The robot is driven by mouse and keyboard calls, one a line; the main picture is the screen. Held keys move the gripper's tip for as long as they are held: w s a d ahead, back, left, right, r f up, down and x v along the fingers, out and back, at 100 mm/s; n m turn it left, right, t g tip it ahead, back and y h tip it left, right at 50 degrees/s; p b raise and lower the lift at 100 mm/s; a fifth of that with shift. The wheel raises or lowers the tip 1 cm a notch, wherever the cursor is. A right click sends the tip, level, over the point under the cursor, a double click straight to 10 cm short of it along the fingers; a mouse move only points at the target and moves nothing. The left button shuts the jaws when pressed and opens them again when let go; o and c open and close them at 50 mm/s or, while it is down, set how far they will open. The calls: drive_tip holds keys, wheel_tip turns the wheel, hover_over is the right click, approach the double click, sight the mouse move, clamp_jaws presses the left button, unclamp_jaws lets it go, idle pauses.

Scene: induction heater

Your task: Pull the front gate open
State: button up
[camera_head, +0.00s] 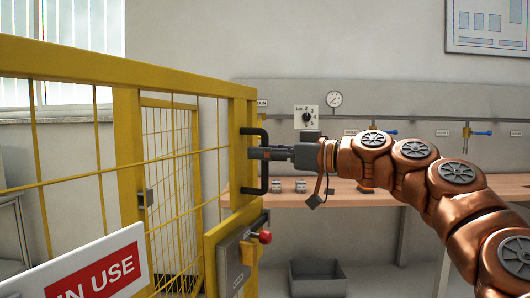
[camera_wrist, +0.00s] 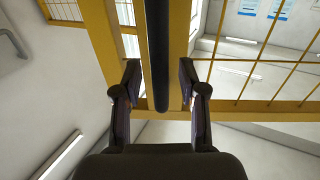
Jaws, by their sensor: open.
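The front gate is a yellow frame with wire mesh (camera_head: 128,165) and fills the left of the head view. A black D-shaped handle (camera_head: 265,183) stands upright on its right edge post. My gripper (camera_head: 262,153) reaches in from the right at the handle's mid height. In the wrist view the dark handle bar (camera_wrist: 158,50) runs between the two open fingers of my gripper (camera_wrist: 158,75), with a gap on each side. The gate's yellow frame (camera_wrist: 105,45) shows behind it. Whether any finger touches the bar cannot be told from the head view.
A grey latch box (camera_head: 233,262) with a red knob (camera_head: 265,237) sits below the handle. An "IN USE" sign (camera_head: 85,272) hangs on the gate. Behind are a wooden bench (camera_head: 335,198), a grey bin (camera_head: 317,277) and a wall gauge (camera_head: 334,99).

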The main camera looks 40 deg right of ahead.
approach(242, 104)
drive_tip(key=shift+f+x, duration=0.25)
drive_tip(key=shift+x, duration=0.85)
drive_tip(key=shift+f+x, duration=0.2)
drive_tip(key=shift+x, duration=0.95)
drive_tip(key=shift+r, duration=0.4)
drive_tip(key=shift+c, duration=0.3)
